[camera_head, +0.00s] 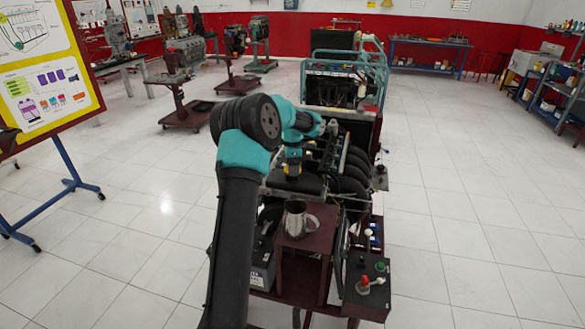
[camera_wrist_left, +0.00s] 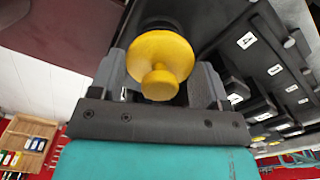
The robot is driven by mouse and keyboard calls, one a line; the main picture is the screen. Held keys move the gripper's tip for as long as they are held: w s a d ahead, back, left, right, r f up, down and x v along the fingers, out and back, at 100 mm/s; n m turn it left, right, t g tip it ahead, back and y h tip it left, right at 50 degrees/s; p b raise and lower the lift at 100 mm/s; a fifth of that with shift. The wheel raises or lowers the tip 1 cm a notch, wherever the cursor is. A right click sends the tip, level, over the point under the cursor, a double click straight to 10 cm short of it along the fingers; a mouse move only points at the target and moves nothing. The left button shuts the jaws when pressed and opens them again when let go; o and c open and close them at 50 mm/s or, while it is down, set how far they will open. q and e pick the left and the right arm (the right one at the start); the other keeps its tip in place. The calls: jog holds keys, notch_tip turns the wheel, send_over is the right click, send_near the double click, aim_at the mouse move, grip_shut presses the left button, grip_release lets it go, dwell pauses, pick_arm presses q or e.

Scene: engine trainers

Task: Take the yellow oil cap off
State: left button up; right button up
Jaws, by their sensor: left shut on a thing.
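The yellow oil cap (camera_wrist_left: 160,60) shows large in the left wrist view, with a round disc and a smaller knob. My left gripper (camera_wrist_left: 160,75) has one finger on each side of the cap and is shut on it. My right gripper is not in view.
A metal jug (camera_head: 297,218) stands on a dark red stand (camera_head: 305,240) in front of the engine. A control box (camera_head: 368,288) with a red and a green knob is at the front right. A whiteboard (camera_head: 40,75) stands at the left. The floor at the right is clear.

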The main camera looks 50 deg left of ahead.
pick_arm(q)
notch_tip(320, 180, up, 3)
jog(key=shift+f, duration=0.2)
jog(key=shift+s+d+r, duration=0.1)
jog(key=shift+d+r, duration=0.05)
jog(key=s+d+r, duration=0.1)
jog(key=s+d, duration=0.9)
jog(key=d, duration=0.1)
jog(key=shift+s+d+r, duration=0.2)
jog(key=shift+d, duration=0.2)
jog(key=shift+w, duration=0.15)
jog(key=w+d+f, duration=0.3)
jog(key=w, duration=0.5)
jog(key=shift+f, duration=3.1)
